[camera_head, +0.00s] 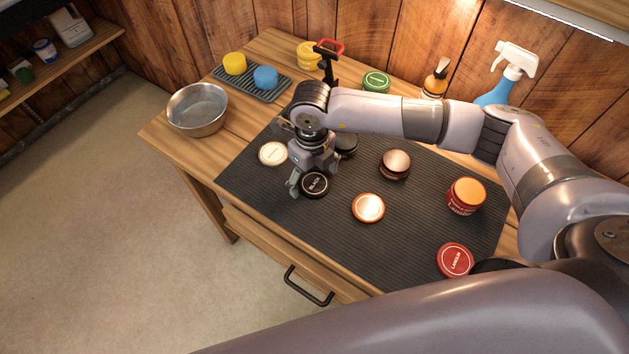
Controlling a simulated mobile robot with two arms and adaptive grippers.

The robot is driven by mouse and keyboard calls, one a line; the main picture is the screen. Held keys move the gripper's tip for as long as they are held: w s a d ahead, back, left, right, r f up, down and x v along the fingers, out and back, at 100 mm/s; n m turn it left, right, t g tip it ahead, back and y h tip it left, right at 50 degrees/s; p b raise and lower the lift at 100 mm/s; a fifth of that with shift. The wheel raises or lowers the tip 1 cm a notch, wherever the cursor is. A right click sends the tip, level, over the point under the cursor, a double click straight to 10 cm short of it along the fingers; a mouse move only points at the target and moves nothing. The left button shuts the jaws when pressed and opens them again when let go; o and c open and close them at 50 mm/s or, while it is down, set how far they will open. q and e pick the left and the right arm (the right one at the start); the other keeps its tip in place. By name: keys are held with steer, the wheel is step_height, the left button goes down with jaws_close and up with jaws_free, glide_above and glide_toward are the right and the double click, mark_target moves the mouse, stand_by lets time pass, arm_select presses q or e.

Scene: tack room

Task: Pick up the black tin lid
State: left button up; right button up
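The black tin lid (315,185), a round disc with pale lettering, appears to lie flat on the dark ribbed mat (290,217). My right gripper (312,181) points down right at the lid. Its fingers look spread, one at the lid's left edge and the other behind the lid. I cannot tell whether they touch it. A dark round tin (347,146) stands just behind, partly hidden by the gripper. My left gripper is not in view.
Around the lid are a cream lid (272,153), a copper-coloured lid (368,208), a brown tin (395,164), an orange-topped red tin (466,195) and a red lid (455,260). A metal bowl (198,110) stands at the left, a spray bottle (508,75) at the back right.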

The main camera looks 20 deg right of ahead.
steer(key=c, duration=0.6)
steer(key=shift+c, duration=0.2)
